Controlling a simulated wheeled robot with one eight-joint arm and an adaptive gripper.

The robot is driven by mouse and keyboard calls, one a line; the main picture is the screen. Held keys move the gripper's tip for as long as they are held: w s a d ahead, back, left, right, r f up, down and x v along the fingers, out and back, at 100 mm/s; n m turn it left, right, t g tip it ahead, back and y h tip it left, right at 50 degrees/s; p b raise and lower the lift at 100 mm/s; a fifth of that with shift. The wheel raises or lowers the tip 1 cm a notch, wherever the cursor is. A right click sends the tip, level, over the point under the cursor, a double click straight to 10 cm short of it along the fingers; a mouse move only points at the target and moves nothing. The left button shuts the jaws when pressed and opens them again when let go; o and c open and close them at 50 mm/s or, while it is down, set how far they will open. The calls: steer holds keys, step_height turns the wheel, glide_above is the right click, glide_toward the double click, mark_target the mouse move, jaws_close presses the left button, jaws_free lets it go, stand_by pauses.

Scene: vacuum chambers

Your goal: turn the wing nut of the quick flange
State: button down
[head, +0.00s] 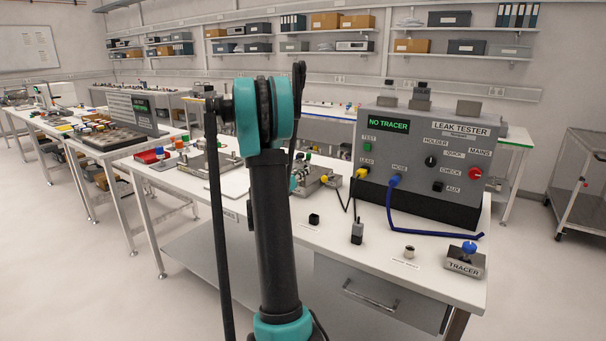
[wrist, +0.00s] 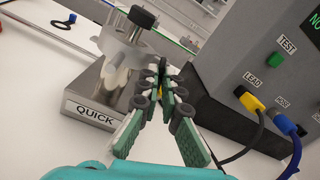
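The quick flange fixture is a grey metal block (wrist: 98,92) labelled QUICK, at the left of the wrist view. A pale, partly see-through clamp (wrist: 122,52) stands on it. A dark knob-like part (wrist: 141,17) tops the fixture and may be the wing nut; its wings cannot be made out. My gripper (wrist: 166,82), with green fingers and dark joints, reaches forward just right of the clamp. A gap shows between its fingers, and I see nothing held. Whether a finger touches the clamp is unclear. In the head view my arm hides most of this spot.
The grey leak tester (head: 421,157) stands close to the right of my gripper, its display reading NO TRACER. A black lead (wrist: 258,135) and a blue hose (head: 393,205) hang from it. A small tracer block (head: 464,263) sits at the bench's front right.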

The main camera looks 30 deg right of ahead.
steer(key=n, duration=1.2)
steer(key=shift+n, duration=0.4)
stand_by(0.3)
steer(key=c, duration=1.7)
jaws_free()
steer(key=v, duration=1.2)
steer(key=shift+f, duration=0.1)
